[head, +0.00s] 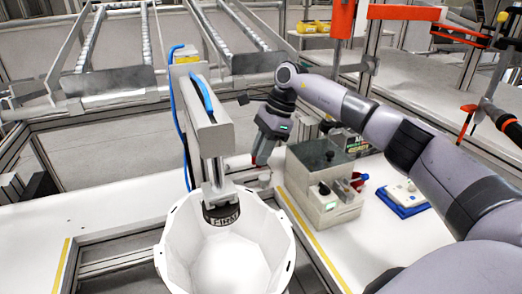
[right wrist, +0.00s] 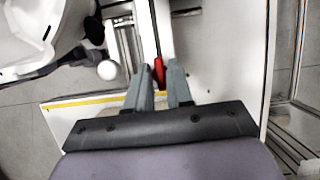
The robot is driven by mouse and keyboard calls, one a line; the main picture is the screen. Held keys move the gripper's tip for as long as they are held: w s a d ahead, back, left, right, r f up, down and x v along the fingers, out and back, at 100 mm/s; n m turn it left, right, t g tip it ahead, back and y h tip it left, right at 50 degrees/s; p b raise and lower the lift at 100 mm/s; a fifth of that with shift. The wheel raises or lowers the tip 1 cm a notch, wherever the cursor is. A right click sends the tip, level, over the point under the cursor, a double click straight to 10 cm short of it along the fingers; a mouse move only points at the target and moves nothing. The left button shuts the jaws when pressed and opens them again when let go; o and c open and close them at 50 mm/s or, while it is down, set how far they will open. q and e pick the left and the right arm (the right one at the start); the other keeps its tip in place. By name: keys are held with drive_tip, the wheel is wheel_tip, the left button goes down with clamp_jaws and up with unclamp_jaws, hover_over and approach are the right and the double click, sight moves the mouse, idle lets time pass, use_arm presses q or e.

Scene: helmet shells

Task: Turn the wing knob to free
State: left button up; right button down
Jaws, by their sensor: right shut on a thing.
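The red wing knob (right wrist: 159,71) shows between the fingertips of my right gripper (right wrist: 166,80) in the right wrist view. The fingers are shut on it. In the head view my right gripper (head: 262,156) points down beside the press column, and a small red part shows at its tips. The knob is mostly hidden there by the fingers, so its turn angle cannot be told. A white helmet shell (head: 177,236) sits open side up under the press, with the dark press head (head: 221,213) above it. My left gripper is not in view.
A grey control box (head: 325,205) with knobs stands right of my right gripper. A blue tray (head: 403,210) with a white device lies farther right. The grey press column (head: 208,125) rises left of the gripper. The white bench at left is clear.

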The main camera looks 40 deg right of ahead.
drive_tip(key=c, duration=1)
unclamp_jaws()
drive_tip(key=shift+c, duration=0.2)
drive_tip(key=v, duration=0.7)
drive_tip(key=shift+d, duration=0.1)
